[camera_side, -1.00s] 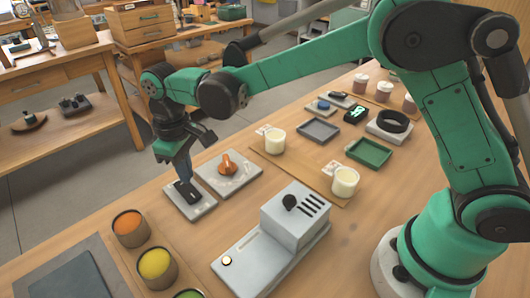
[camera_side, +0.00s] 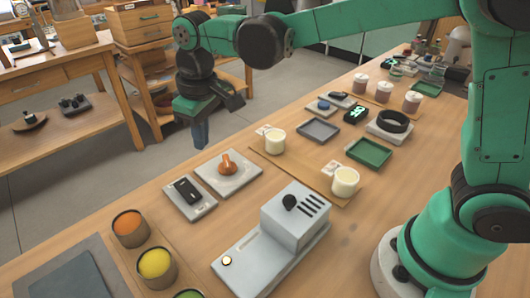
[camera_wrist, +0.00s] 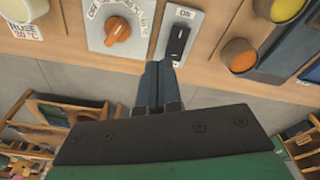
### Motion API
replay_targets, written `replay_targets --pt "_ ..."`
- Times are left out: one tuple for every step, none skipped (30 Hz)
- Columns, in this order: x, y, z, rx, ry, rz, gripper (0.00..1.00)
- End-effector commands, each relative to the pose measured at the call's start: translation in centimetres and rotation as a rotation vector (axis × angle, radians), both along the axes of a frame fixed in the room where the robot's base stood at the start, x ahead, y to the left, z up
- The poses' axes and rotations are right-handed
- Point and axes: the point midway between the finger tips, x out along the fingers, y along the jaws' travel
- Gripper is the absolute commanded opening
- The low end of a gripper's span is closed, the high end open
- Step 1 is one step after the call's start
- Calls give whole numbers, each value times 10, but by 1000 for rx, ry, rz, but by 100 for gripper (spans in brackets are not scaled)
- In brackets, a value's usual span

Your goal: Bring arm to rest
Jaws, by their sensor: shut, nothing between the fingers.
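My gripper (camera_side: 200,135) hangs in the air beyond the far edge of the table, above the switch plate and dial plate in the picture. Its fingers point down and are shut with nothing between them; they also show in the wrist view (camera_wrist: 160,80). The black rocker switch (camera_side: 188,190) sits on a grey plate; in the wrist view the switch (camera_wrist: 178,42) is marked ON at one end. The orange dial (camera_side: 227,164) stands on a square plate beside it, and also shows in the wrist view (camera_wrist: 118,30). The fingers are apart from both.
Orange (camera_side: 130,228) and yellow (camera_side: 156,266) pots are at the front left. Cream jars (camera_side: 275,141), a green tray (camera_side: 369,153) and a grey tray (camera_side: 318,131) lie to the right. Air around my gripper is clear.

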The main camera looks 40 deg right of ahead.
Motion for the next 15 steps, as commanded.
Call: replay_targets --pt "-8 -14 9 11 -35 -35 0" --pt "-13 -21 13 20 -59 -57 0" --pt "-19 -30 18 30 -90 -86 0" --pt "-24 -37 21 37 -114 -107 0" --pt "-30 -44 24 43 -138 -126 0" --pt "-37 -53 27 53 -170 -153 0" --pt "-43 -59 28 59 -193 -174 0" --pt "-49 -65 29 65 -217 -195 0" --pt "-57 -73 30 73 -250 -222 0" --pt "-62 -78 30 78 -274 -241 0" --pt "-68 -84 29 83 -298 -260 0" --pt "-75 -90 27 89 -329 -285 0" --pt "-80 -94 26 94 -350 -302 0" --pt "-85 -98 24 98 -370 -319 0" --pt "-91 -103 22 102 -396 -339 0"
